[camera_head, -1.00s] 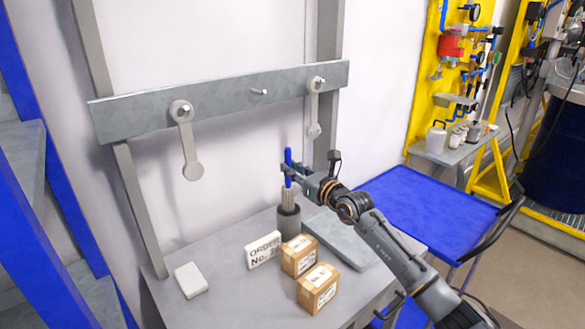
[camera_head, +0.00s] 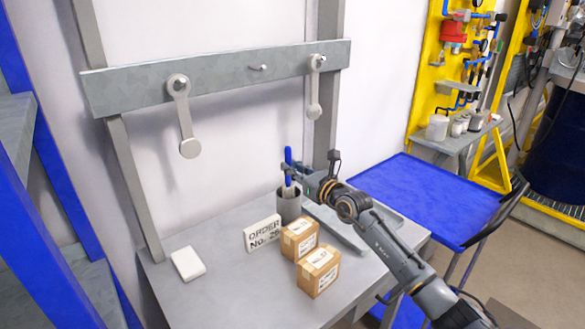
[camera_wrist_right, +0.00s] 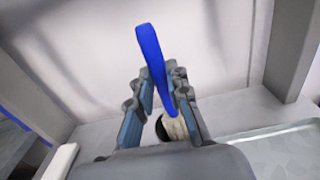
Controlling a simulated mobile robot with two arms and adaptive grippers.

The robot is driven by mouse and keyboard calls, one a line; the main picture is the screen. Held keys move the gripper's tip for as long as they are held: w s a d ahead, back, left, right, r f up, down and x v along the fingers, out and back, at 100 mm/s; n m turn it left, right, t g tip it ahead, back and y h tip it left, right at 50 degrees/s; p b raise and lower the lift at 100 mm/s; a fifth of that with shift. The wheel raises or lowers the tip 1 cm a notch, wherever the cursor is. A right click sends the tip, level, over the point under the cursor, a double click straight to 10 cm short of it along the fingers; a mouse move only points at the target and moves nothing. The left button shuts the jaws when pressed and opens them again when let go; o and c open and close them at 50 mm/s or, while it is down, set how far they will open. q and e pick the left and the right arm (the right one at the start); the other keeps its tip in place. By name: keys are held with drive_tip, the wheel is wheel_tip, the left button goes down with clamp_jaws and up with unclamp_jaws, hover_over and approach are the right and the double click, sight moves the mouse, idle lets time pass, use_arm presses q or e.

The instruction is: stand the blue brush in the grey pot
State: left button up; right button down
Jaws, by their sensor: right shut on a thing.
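The blue brush (camera_head: 288,156) is upright with its handle in my right gripper (camera_head: 290,170). In the right wrist view the blue handle (camera_wrist_right: 150,50) passes between the two fingers, which are shut on it. The pale bristles (camera_head: 288,191) point down into the mouth of the grey pot (camera_head: 289,210), and their lower part is hidden behind its rim. The pot stands upright on the table. Whether the bristles touch the bottom cannot be seen. My left gripper is not in view.
On the grey table (camera_head: 225,290) are an order sign (camera_head: 262,234), two cardboard boxes (camera_head: 318,272) and a white block (camera_head: 188,264). A flat grey plate (camera_head: 345,232) lies right of the pot. A blue cart (camera_head: 435,200) stands to the right. The table's front left is clear.

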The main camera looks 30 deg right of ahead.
drive_tip(key=c, duration=1.3)
unclamp_jaws()
drive_tip(key=shift+o, duration=0.5)
drive_tip(key=s, duration=1.2)
drive_tip(key=shift+d, duration=0.45)
